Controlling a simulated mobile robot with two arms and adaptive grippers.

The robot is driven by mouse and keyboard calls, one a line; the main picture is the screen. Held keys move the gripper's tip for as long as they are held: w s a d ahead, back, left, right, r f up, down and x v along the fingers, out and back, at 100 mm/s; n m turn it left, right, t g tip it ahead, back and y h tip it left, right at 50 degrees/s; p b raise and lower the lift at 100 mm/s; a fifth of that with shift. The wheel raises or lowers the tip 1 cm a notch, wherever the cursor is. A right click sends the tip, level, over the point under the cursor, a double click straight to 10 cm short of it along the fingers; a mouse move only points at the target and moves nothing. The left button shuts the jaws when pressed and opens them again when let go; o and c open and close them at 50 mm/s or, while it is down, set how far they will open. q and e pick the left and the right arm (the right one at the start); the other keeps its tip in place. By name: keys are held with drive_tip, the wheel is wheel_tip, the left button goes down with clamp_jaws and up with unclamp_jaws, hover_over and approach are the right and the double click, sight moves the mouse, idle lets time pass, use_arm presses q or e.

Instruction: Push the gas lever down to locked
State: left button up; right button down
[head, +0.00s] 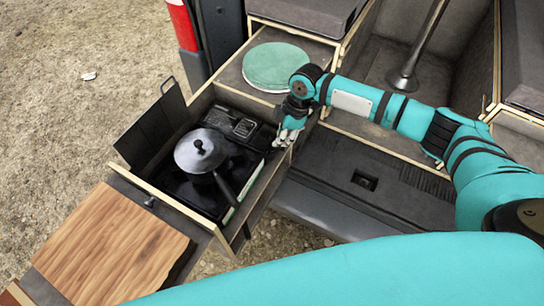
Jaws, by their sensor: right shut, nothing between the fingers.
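A black gas stove (191,187) sits in an open pull-out drawer at the van's tailgate. A grey lidded pan (200,152) stands on it, its dark handle pointing toward the lower right. My right gripper (283,140) is shut and empty at the stove's right end, over the drawer's right edge. The gas lever cannot be made out; the gripper may hide it. Whether the gripper touches anything there cannot be told. My left gripper is not in view.
A wooden board (110,245) lies at the lower left of the drawer. Green round plates (275,66) sit on the shelf behind the gripper. A dark panel (152,125) stands up on the drawer's left side. The van floor (365,195) is clear to the right.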

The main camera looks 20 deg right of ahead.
sight(274, 156)
drive_tip(key=shift+b+x, duration=3.25)
drive_tip(key=shift+x, duration=0.2)
drive_tip(key=shift+s, duration=0.1)
wheel_tip(274, 156, down, 2)
drive_tip(key=shift+f+b, duration=0.1)
drive_tip(key=shift+b, duration=0.45)
drive_tip(key=shift+d+r+p, duration=0.25)
drive_tip(key=shift+r+p, duration=0.1)
drive_tip(key=shift+p, duration=0.05)
drive_tip(key=d, duration=0.1)
drive_tip(key=d+p, duration=0.1)
drive_tip(key=shift+s+d+r, duration=0.15)
drive_tip(key=shift+d+r, duration=0.15)
drive_tip(key=shift+r, duration=0.05)
